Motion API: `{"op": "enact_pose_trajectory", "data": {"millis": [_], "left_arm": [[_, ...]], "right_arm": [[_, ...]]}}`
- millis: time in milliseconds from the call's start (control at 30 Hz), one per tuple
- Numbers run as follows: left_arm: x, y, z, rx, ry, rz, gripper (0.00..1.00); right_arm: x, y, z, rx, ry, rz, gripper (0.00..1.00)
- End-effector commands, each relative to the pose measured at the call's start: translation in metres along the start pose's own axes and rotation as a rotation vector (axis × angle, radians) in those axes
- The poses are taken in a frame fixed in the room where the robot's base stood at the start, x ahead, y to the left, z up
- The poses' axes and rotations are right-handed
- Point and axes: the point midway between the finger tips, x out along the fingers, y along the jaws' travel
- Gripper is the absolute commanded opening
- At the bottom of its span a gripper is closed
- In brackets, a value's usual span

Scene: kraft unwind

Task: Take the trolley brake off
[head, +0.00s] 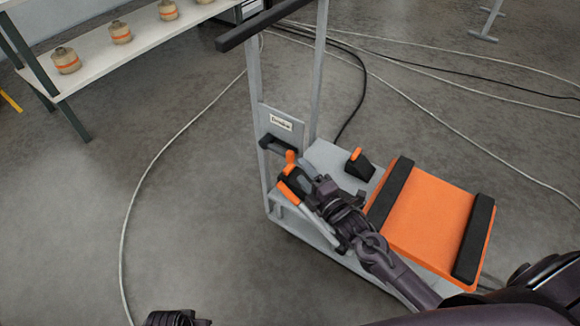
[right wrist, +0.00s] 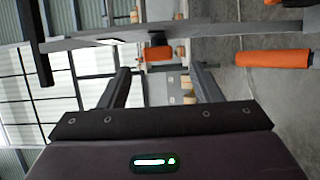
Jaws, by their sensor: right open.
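The trolley (head: 317,75) has a grey upright frame, a dark push bar and a low grey deck. A small labelled plate (head: 282,123) sits on the frame, with a dark bracket and an orange-tipped part (head: 290,157) below it. A pale lever with an orange grip (head: 289,193) stands beside the deck. My right gripper (head: 303,183) is at these parts, partly hiding them. In the right wrist view its jaws (right wrist: 162,85) are apart; a small orange piece (right wrist: 158,53) shows between them, and contact is unclear. A dark part of my left side (head: 177,318) shows at the bottom edge.
An orange case (head: 428,215) with dark bands lies on the deck. A black wedge with an orange top (head: 358,162) sits near the frame. Cables (head: 137,190) cross the floor. A bench (head: 95,62) with several spools stands upper left. Floor at left is mostly clear.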

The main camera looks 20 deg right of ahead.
Motion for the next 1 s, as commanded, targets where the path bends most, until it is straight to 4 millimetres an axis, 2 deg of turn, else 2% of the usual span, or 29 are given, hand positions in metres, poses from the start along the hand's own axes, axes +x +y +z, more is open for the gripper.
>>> {"op": "enact_pose_trajectory", "data": {"millis": [300, 500, 867, 1000], "left_arm": [[-0.02, 0.002, -0.004, 0.008, -0.003, 0.002, 0.36], [-0.032, 0.004, -0.005, 0.013, -0.007, 0.004, 0.36], [-0.035, 0.004, -0.005, 0.014, -0.008, 0.004, 0.36], [-0.035, 0.004, -0.005, 0.014, -0.008, 0.004, 0.36]], "right_arm": [[0.048, 0.003, 0.0, -0.005, 0.001, 0.008, 0.58], [0.071, 0.002, 0.0, -0.003, 0.001, 0.005, 0.58], [0.076, 0.002, -0.001, -0.003, 0.001, 0.003, 0.58], [0.076, 0.002, 0.0, -0.003, 0.001, 0.003, 0.4]]}}
